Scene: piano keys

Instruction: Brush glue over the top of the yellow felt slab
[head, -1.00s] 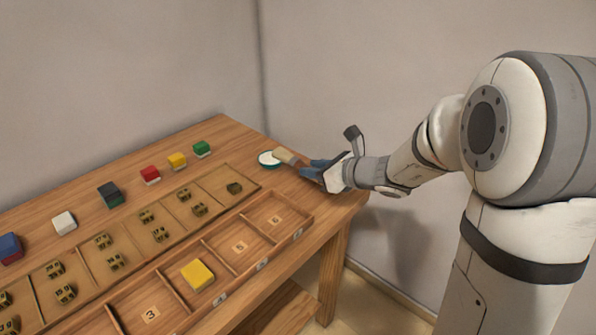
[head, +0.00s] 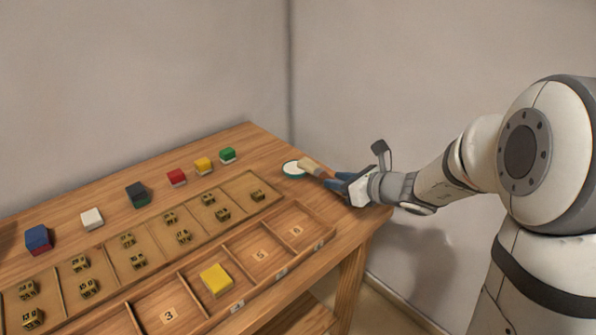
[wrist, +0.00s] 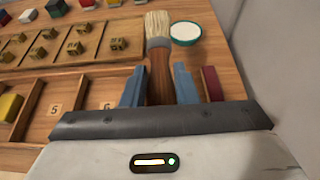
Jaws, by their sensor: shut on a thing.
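The yellow felt slab (head: 216,279) lies flat in a compartment of the front wooden tray, between the ones marked 3 and 5. Its edge also shows at the left of the wrist view (wrist: 10,107). My gripper (head: 334,180) is shut on the wooden handle of a brush (wrist: 159,65). The brush's pale bristles point away from my gripper, beside the glue dish (head: 294,169). The dish is a round teal pot with white content, and it sits right of the bristles in the wrist view (wrist: 186,33). Whether the bristles touch the dish is not clear.
Behind the numbered tray (head: 324,239) lies a sectioned tray (head: 236,191) with small dark-marked brass blocks. Coloured blocks, such as a green one (head: 228,156), line the back. A dark red object (wrist: 212,84) stands beside my right finger. Walls close off the back and right.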

